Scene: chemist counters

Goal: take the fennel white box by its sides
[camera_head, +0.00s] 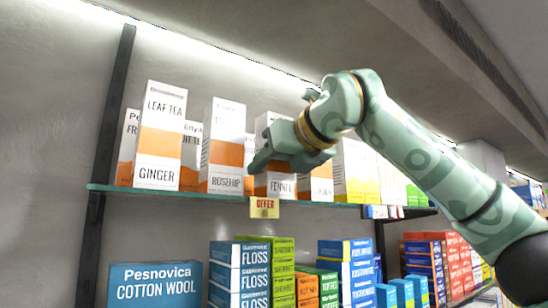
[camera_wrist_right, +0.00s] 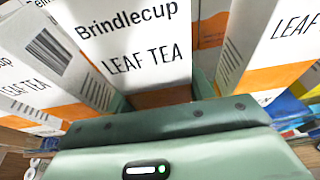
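The fennel box (camera_head: 281,186), white with an orange band, stands upright on the upper shelf. My right gripper (camera_head: 262,160) is in front of it and hides its middle. In the wrist view a white Brindlecup leaf tea box (camera_wrist_right: 135,45) fills the space ahead of the palm, and its name label is hidden. The fingers of my right gripper (camera_wrist_right: 161,97) show at either side of this box, apart from each other; I cannot tell whether they touch it. My left gripper is not in view.
The ginger box (camera_head: 158,140) and rosehip box (camera_head: 223,150) stand to the left on the same glass shelf (camera_head: 215,197). Another tea box (camera_head: 320,188) is close on the right. A yellow offer tag (camera_head: 264,208) hangs on the shelf edge.

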